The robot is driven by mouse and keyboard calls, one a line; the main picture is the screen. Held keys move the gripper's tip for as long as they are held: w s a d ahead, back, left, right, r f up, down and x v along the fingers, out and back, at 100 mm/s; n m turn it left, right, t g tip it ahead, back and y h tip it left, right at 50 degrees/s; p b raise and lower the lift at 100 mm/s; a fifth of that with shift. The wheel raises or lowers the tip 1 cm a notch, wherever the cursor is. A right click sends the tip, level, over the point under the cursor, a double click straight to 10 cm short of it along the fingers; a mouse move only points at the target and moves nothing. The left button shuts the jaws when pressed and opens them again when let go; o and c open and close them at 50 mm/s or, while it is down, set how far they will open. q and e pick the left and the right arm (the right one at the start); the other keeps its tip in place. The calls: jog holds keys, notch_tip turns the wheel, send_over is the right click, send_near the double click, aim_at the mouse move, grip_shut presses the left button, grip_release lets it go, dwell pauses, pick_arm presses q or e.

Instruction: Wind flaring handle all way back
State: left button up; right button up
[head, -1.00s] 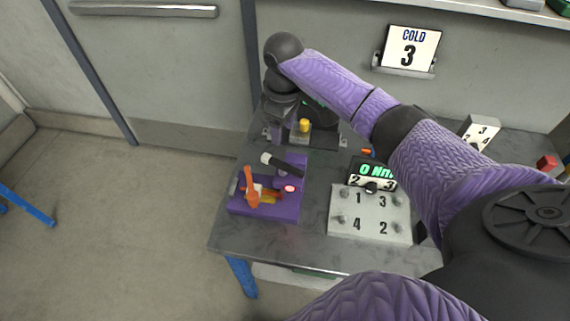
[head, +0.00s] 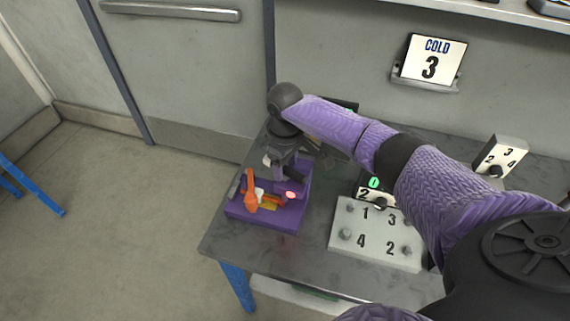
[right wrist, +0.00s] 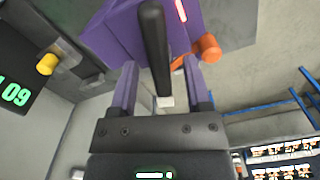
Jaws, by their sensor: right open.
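The purple flaring fixture (head: 265,215) sits at the left front of the metal table, with an orange lever (head: 250,190) and a red-lit spot on it. My right gripper (head: 284,168) points down at its back part. In the right wrist view the fixture (right wrist: 120,30) is ahead, and the black handle bar (right wrist: 155,45) with a pale end runs between the two purple fingers of my right gripper (right wrist: 160,72). The fingers are open, with a gap visible on both sides of the bar. In the head view the gripper largely hides the handle. My left gripper is out of view.
A grey numbered block (head: 375,235) stands right of the fixture, with a small display behind it partly covered by my arm. A "COLD 3" sign (head: 432,60) is at the wall. A yellow knob (right wrist: 47,64) shows in the right wrist view. Bare table lies in front.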

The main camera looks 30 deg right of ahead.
grip_shut()
